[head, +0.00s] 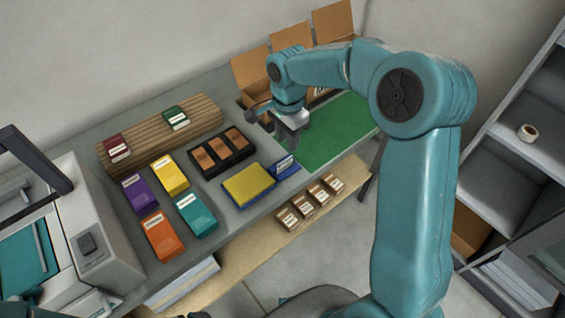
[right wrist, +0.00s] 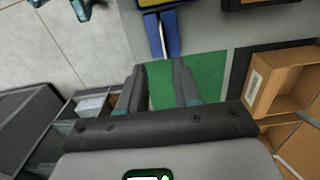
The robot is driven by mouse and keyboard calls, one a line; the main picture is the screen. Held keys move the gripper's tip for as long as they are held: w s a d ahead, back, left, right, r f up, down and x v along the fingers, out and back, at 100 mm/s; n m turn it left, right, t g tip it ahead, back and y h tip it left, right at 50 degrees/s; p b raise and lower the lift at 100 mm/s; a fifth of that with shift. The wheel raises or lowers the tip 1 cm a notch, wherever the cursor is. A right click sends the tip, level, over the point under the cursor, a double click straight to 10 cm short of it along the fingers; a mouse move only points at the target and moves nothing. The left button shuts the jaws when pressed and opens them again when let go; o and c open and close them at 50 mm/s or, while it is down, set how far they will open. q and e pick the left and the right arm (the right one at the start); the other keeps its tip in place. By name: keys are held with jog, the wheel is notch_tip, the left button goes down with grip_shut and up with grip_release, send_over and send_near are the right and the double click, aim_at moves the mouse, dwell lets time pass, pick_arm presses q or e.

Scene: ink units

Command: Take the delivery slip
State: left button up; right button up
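A small blue holder (head: 289,172) stands at the table's front edge, right of a yellow pad on a blue base (head: 249,185). A slip with a pale label (head: 284,162) stands upright in it; I take it to be the delivery slip. In the right wrist view the blue holder (right wrist: 173,32) is at the top, with the slip a thin pale strip (right wrist: 162,42). My right gripper (head: 295,146) is above the table, behind the holder near the green mat; it also shows in the right wrist view (right wrist: 160,68), fingers apart and empty.
The green mat (head: 335,132) lies at right, with open cardboard boxes (head: 252,72) behind it. A black tray (head: 241,160), colored packs (head: 163,235) and a wooden rack (head: 148,143) stand left. Small brown boxes (head: 288,219) sit on a lower shelf. A machine (head: 95,225) is far left.

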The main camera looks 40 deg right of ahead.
aim_at(285, 165)
notch_tip(285, 165, down, 4)
jog(key=shift+s+r+p, duration=0.1)
jog(key=shift+r+p, duration=0.1)
jog(key=shift+p, duration=0.15)
jog(key=f, duration=0.2)
jog(key=f+p, duration=0.1)
jog(key=f, duration=0.1)
jog(key=shift+w+a, duration=0.15)
jog(key=shift+w, duration=0.2)
jog(key=shift+f, duration=0.25)
grip_shut()
